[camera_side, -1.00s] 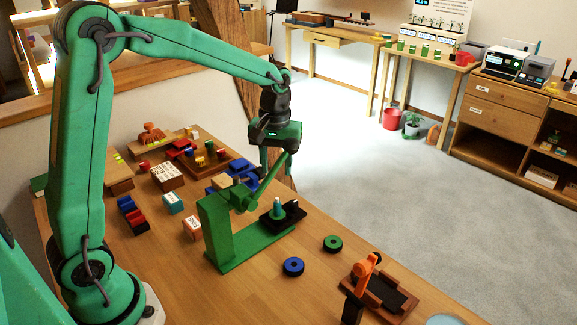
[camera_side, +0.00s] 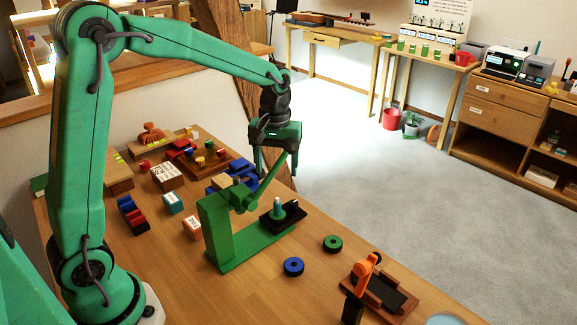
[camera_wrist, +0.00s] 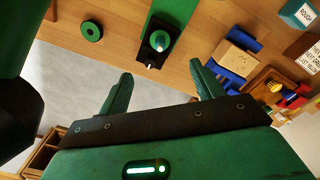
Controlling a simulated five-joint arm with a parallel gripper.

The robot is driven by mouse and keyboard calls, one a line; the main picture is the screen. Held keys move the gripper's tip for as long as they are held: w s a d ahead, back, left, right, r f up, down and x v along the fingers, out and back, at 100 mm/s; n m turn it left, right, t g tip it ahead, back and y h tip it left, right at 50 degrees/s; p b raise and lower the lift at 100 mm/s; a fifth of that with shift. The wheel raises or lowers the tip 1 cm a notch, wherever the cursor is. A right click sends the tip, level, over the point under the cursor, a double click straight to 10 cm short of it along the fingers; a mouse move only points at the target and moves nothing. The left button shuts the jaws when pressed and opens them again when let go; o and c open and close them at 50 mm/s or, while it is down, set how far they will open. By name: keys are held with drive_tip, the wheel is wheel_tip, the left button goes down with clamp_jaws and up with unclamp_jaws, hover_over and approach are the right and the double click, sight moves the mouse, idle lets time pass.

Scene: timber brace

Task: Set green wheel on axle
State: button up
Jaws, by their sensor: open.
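The green wheel (camera_side: 332,243), a ring with a dark centre, lies flat on the wooden table at the right of the green stand (camera_side: 230,235). It also shows at upper left in the wrist view (camera_wrist: 91,31). My gripper (camera_side: 278,168) is open and empty, above and behind the peg. Its spread fingers show in the wrist view (camera_wrist: 160,78).
A blue wheel (camera_side: 293,267) lies left of the green one. An orange-and-dark-brown fixture (camera_side: 378,288) stands near the front right edge. Blocks and a peg tray (camera_side: 205,163) crowd the left and back. Bare tabletop surrounds the wheels.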

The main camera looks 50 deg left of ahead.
wheel_tip(320, 180, up, 11)
drive_tip(key=m, duration=0.2)
hover_over(333, 238)
drive_tip(key=s, duration=0.1)
wheel_tip(333, 238, down, 19)
drive_tip(key=shift+d+f, duration=0.25)
drive_tip(key=shift+f, duration=0.6)
drive_tip(key=shift+d+f, duration=0.25)
drive_tip(key=shift+f, duration=0.55)
drive_tip(key=shift+s+f, duration=0.1)
drive_tip(key=shift+f, duration=2.5)
